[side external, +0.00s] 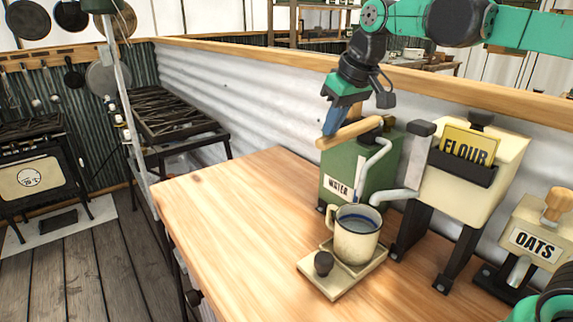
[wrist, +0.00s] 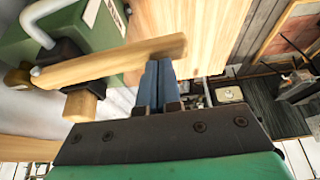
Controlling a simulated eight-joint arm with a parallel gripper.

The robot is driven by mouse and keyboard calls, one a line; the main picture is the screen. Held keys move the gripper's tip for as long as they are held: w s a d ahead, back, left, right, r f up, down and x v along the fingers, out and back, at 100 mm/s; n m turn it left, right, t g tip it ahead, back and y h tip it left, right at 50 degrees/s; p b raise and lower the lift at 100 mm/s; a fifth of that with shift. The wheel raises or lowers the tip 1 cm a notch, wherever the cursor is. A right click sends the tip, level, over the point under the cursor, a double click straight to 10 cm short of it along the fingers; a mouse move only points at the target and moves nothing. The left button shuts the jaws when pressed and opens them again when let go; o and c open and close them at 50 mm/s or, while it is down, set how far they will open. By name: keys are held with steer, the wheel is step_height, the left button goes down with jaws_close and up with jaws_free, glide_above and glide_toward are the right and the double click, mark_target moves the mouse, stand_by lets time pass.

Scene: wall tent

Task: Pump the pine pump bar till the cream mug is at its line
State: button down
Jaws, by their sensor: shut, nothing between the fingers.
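The pine pump bar (side external: 349,132) is a pale wooden lever on top of the green WATER box (side external: 345,178). In the wrist view the bar (wrist: 105,64) runs across the picture and the green box (wrist: 75,35) lies beyond it. My gripper (side external: 330,131) is shut and empty, its blue fingers at the free end of the bar. The wrist view shows the fingertips (wrist: 156,66) by that end; I cannot tell if they touch it.
A FLOUR dispenser (side external: 470,165) and an OATS dispenser (side external: 535,235) stand right of the mug. A small black knob (side external: 323,263) is on the tray. The wooden counter (side external: 230,210) is clear on the left. A wood-topped corrugated wall (side external: 260,95) runs behind.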

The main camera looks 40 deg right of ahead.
steer(key=shift+r, duration=2.85)
step_height(320, 180, up, 6)
steer(key=shift+f, duration=3.05)
steer(key=shift+f, duration=0.1)
